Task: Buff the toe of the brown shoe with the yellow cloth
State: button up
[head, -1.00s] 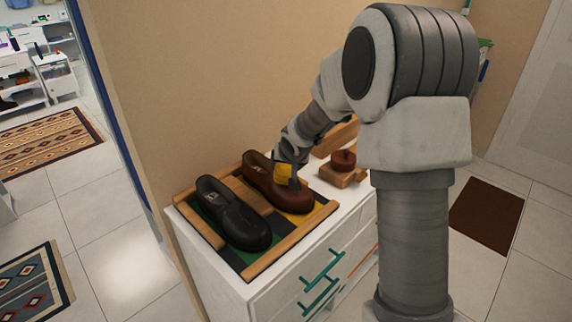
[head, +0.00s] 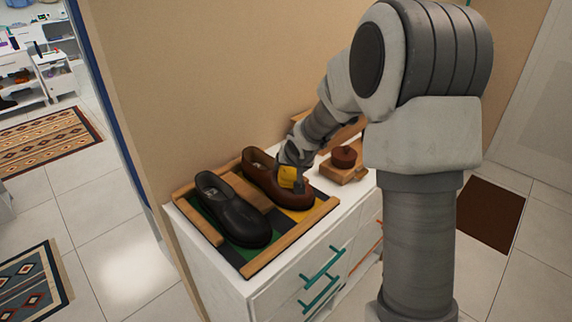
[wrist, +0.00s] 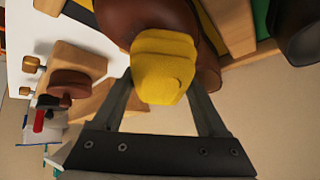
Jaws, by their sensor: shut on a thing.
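The brown shoe (head: 262,178) lies in the right part of a wood-framed tray on the white cabinet, its toe towards the cabinet's drawer side. The yellow cloth (head: 287,177) is a folded pad over the front part of the shoe; it also shows in the wrist view (wrist: 163,68). My gripper (wrist: 160,90) is shut on the cloth, with one finger on each side of it. The cloth overlaps the brown leather (wrist: 150,17) in the wrist view; I cannot tell how firmly it touches.
A black shoe (head: 235,212) lies in the tray's left part, beside a wooden divider (head: 246,191). A wooden block with a round brown piece (head: 345,158) stands to the right on the cabinet top (head: 328,184). The wall rises close behind.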

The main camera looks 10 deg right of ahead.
jog(key=shift+s+d+f, duration=0.15)
jog(key=shift+s+d, duration=0.45)
jog(key=shift+s, duration=0.3)
jog(key=shift+s+d+f, duration=0.3)
jog(key=shift+s+d, duration=0.25)
jog(key=shift+s, duration=0.25)
jog(key=shift+s+d+f, duration=0.25)
jog(key=shift+s+d, duration=0.25)
jog(key=shift+s, duration=0.25)
jog(key=shift+f, duration=0.25)
jog(key=shift+w+a, duration=0.3)
jog(key=shift+w, duration=0.1)
jog(key=shift+w+a+r+b, duration=0.2)
jog(key=shift+w+a+b, duration=0.1)
jog(key=shift+w+a, duration=0.4)
jog(key=shift+w+a+r+b, duration=0.25)
jog(key=shift+w+a, duration=0.3)
jog(key=shift+w, duration=0.3)
jog(key=shift+w+a+r+b, duration=0.15)
jog(key=shift+w+a+b, duration=0.2)
jog(key=shift+w+a, duration=0.35)
jog(key=shift+w+a+r, duration=0.1)
jog(key=shift+w, duration=0.2)
jog(key=shift+w+a+r, duration=0.1)
jog(key=shift+w+a, duration=0.05)
jog(key=shift+w, duration=0.05)
jog(key=shift+c, duration=0.6)
